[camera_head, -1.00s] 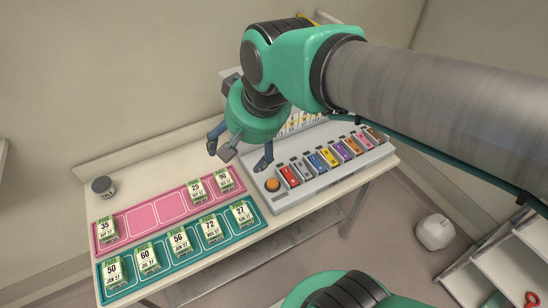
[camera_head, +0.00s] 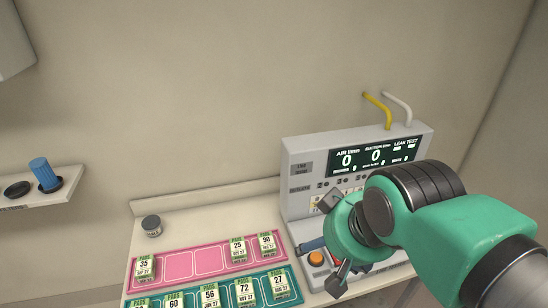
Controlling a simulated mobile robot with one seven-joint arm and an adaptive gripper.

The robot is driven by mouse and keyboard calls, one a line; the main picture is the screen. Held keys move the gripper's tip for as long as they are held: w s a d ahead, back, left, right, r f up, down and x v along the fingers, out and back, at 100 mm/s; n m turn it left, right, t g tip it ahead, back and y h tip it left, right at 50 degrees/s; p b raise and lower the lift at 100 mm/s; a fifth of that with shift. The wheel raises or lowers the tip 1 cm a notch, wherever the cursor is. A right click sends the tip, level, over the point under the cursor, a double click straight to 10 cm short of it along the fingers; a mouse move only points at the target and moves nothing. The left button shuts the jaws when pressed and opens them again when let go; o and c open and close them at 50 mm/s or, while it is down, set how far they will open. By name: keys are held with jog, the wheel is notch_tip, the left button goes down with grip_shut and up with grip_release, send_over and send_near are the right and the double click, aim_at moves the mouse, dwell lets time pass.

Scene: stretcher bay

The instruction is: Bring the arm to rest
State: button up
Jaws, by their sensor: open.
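My gripper (camera_head: 325,246) is at the end of my green and grey arm, in front of the grey device at the right. My arm enters from the lower right corner and hides much of the device's lower part.
A grey device (camera_head: 297,149) with a lit display, a yellow hose (camera_head: 378,109) and a white hose (camera_head: 398,108) stands on the table. A pink tray (camera_head: 180,265) and a teal tray (camera_head: 262,301) hold labelled cards. A wall shelf (camera_head: 70,190) bears a blue cylinder (camera_head: 45,174).

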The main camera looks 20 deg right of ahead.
notch_tip(320, 180, down, 6)
jog(key=b, duration=0.5)
